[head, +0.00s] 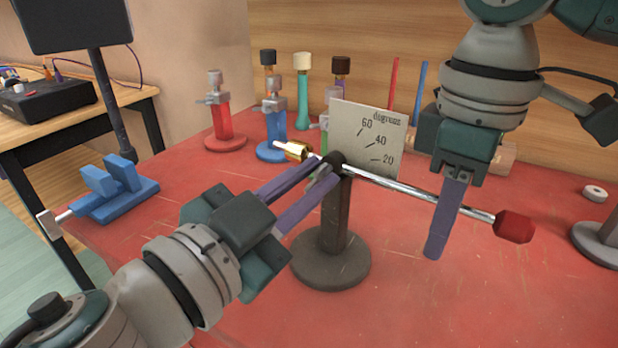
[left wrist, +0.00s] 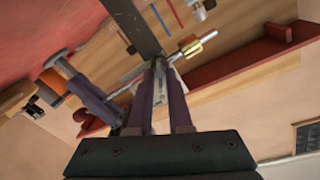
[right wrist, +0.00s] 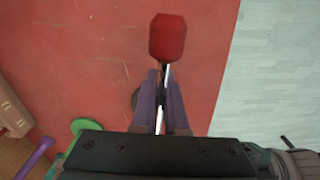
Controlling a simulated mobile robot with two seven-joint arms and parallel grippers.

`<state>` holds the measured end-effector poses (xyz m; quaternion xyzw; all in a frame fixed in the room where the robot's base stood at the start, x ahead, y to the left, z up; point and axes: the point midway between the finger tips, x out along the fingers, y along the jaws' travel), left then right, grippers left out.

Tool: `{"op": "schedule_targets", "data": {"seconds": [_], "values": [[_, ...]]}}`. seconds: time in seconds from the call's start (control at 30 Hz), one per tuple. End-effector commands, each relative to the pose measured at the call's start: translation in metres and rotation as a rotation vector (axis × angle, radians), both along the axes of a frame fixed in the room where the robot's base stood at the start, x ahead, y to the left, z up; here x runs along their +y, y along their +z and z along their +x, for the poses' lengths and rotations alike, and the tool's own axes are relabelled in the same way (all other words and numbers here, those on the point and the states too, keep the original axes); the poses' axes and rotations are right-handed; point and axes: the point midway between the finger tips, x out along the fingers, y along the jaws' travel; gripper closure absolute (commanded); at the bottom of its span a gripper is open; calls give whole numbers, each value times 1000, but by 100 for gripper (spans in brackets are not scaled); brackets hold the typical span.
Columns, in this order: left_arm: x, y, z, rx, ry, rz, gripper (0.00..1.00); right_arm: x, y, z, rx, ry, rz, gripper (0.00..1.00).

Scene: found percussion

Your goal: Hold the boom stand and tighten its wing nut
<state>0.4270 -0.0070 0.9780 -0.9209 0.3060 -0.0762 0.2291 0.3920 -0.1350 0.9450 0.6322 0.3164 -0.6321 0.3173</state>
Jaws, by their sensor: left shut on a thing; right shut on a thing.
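The boom stand has a dark round base (head: 331,262) and an upright post on the red table. Its chrome boom (head: 400,187) slopes down to the right, from a brass weight (head: 292,150) to a red head (head: 514,226), which also shows in the right wrist view (right wrist: 167,40). A card (head: 366,135) marked 20, 40 and 60 degrees stands behind the pivot; the boom passes below its 20 mark. My left gripper (head: 319,170) is shut at the pivot on a small grey piece, apparently the wing nut (head: 323,183), mostly hidden by the fingers. My right gripper (head: 446,222) is shut on the boom near the red head.
Red (head: 225,125) and blue (head: 272,128) stands are at the back left, with several capped tubes behind. A blue clamp-like block (head: 115,190) lies at the left edge. A grey stand (head: 600,238) and a white ring (head: 594,193) are at the right. The front right tabletop is clear.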

Motion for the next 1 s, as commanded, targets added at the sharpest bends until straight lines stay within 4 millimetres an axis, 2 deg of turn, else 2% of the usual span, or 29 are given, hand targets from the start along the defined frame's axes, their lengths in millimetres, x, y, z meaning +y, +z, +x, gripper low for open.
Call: {"op": "schedule_targets", "data": {"seconds": [1.0], "values": [[-1,-2,-1,-501,1,673,100,0,0,0,-1,-1,-1,100]]}}
